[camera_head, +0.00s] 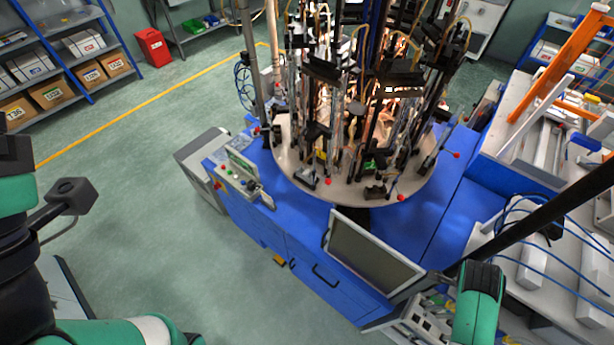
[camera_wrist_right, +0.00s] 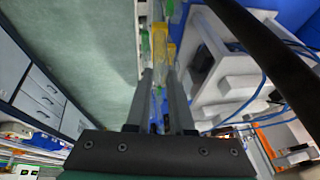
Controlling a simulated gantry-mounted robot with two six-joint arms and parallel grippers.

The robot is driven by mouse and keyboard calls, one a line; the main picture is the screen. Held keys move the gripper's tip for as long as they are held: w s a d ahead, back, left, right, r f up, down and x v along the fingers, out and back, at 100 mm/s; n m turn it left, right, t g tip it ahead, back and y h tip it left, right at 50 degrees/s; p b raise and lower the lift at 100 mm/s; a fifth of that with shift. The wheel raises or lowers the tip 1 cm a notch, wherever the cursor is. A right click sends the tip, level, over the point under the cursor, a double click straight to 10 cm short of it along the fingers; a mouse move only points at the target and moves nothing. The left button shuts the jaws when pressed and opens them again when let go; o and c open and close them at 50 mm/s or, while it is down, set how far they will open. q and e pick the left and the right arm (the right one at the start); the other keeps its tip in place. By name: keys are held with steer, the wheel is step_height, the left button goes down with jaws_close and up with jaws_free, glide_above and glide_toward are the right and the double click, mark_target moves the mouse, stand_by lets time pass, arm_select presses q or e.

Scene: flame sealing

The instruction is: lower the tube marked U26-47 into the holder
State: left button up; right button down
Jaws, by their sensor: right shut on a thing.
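No marking on the tube is readable. In the head view my right arm comes in from the right and its green wrist is at the lower right; the fingers and tube are not visible there. I cannot pick out the holder with certainty; green and yellow items show beyond the fingertips in the wrist view. My left arm is at the left edge of the head view, with no gripper fingers visible.
A blue machine (camera_head: 290,235) carries a round plate with several dark upright fixtures and glowing flames. A monitor (camera_head: 372,250) stands at its front. A white bench (camera_head: 570,270) with blue cables is at the right. Open floor (camera_head: 150,180) lies left.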

stand_by(0.3)
step_height(320, 180, up, 4)
steer(key=p, duration=0.4)
steer(key=shift+r, duration=0.1)
steer(key=shift+f, duration=0.2)
steer(key=shift+a, duration=0.15)
